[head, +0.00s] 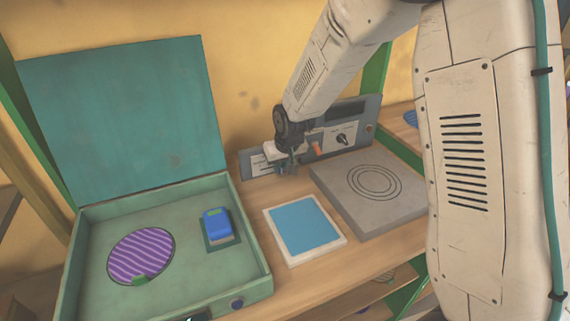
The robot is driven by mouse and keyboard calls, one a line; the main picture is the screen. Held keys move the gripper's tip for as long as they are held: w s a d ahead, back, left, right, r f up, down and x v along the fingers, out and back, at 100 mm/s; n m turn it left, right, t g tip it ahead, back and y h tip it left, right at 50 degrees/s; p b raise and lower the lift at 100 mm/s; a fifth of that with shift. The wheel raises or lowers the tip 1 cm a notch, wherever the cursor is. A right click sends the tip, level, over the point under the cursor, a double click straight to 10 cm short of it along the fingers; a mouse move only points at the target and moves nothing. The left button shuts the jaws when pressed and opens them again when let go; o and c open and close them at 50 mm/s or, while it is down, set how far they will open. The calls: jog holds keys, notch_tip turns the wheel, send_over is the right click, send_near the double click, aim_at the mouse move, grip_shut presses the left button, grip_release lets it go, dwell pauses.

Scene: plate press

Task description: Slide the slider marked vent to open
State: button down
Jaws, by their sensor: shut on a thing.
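A grey control panel (372,115) stands at the back of the bench against the yellow wall. A pale label plate (262,163) with small dark print is on its left part; the print is too small to read. My gripper (287,169) is at the panel, just right of this plate. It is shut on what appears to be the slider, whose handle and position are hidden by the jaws. An orange part (316,148) shows just right of the gripper, and a black rotary knob (342,138) sits further right on a white plate.
A green case (262,281) with a raised lid (125,115) stands at left, holding a purple striped disc (140,255) and a blue block (217,224). A blue-topped white tile (305,228) and a grey slab with rings (373,183) lie before the panel.

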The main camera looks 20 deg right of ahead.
jog(key=c, duration=1.4)
grip_release()
jog(key=shift+d, duration=0.3)
jog(key=shift+c, duration=0.2)
jog(key=shift+a, duration=0.1)
jog(key=shift+r, duration=0.2)
jog(key=v, duration=0.7)
jog(key=shift+r, duration=0.2)
jog(key=shift+s, duration=0.15)
